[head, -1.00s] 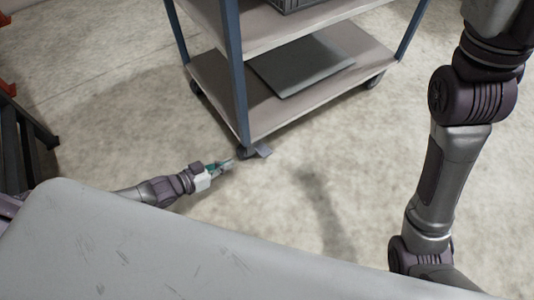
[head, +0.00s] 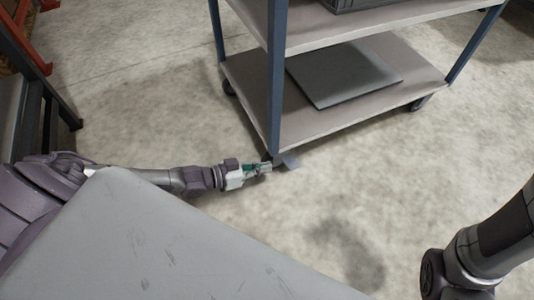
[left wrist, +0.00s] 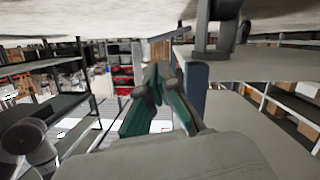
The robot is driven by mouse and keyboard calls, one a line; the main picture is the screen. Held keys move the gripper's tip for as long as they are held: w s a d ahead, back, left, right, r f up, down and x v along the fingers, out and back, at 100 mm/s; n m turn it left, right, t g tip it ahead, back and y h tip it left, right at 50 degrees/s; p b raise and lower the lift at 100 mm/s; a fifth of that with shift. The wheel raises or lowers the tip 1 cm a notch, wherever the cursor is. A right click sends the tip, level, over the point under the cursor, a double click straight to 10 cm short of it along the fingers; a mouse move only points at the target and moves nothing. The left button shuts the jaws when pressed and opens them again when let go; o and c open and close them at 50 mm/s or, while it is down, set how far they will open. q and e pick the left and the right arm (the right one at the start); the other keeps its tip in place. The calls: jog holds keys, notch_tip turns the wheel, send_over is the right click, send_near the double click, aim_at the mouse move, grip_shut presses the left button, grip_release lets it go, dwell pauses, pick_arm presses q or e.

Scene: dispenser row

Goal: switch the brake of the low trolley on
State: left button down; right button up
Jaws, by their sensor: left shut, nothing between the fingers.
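The low trolley has blue posts and grey shelves; its bottom shelf (head: 300,118) is near the floor. The brake pedal (head: 290,159), a small grey tab, sticks out at the near corner caster, low by the floor. My left gripper (head: 266,168) is shut and empty, just left of the pedal; I cannot tell whether it touches. In the left wrist view, which looks upside down, the shut fingers (left wrist: 157,80) point towards the caster (left wrist: 212,32) and the pedal (left wrist: 170,33). The caster is mostly hidden in the head view. My right gripper is out of view.
A flat grey panel (head: 342,74) lies on the bottom shelf and a grey crate (head: 350,4) stands above. A dark rack with red parts (head: 35,60) stands at the left. The floor right of the pedal is clear.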

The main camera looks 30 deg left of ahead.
aim_at(291, 162)
pick_arm(q)
jog(key=b+x, duration=0.4)
jog(key=x, duration=0.3)
jog(key=shift+w+d, duration=0.25)
jog(key=shift+w, duration=0.05)
jog(key=shift+f, duration=0.1)
